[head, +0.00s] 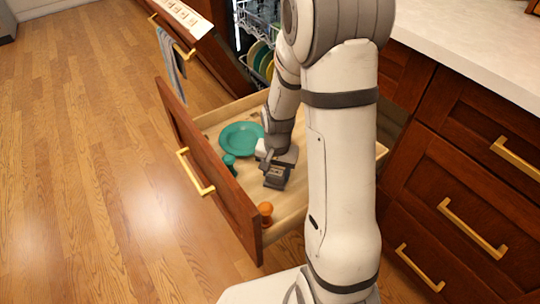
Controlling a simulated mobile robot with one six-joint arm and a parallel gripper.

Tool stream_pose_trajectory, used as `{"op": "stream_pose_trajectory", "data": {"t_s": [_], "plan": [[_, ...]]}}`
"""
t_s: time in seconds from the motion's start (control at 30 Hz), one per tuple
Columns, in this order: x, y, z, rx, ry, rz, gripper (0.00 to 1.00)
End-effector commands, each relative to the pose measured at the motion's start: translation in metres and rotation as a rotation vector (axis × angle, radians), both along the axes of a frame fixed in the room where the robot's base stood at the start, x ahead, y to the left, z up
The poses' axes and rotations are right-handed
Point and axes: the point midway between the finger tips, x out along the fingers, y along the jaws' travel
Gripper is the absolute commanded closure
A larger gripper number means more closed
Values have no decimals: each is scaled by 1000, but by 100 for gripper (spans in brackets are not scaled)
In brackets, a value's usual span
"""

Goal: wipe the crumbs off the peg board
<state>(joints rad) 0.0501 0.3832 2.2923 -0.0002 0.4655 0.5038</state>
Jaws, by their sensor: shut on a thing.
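The peg board (290,200) is the pale wooden floor of the open drawer. A teal peg (229,161) and an orange peg (265,209) stand on it near the drawer front. A teal plate (241,138) is on the board, left of my gripper. My gripper (275,174) points down low over the middle of the board, right of the teal peg. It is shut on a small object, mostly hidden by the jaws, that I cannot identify. I cannot tell whether that object touches the board. No crumbs can be made out at this size. My arm hides the drawer's right part.
The drawer front (205,165) with its brass handle stands out over the wooden floor. Behind it, the open dishwasher (259,20) holds plates, and a grey towel (171,68) hangs on its door. Closed drawers (470,205) and a pale counter are on the right.

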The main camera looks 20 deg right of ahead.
Motion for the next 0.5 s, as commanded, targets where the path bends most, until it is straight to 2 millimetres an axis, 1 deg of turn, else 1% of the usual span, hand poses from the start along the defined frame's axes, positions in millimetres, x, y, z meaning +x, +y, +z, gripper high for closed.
{"op": "stream_pose_trajectory", "data": {"t_s": [0.03,0.17,0.37,0.4,0.5], "plan": [[0,-4,-3,0,2,1,73],[2,-13,0,0,0,4,73],[3,-28,-2,0,2,10,73],[3,-29,2,0,2,11,73],[2,-21,-2,1,3,7,73]]}}
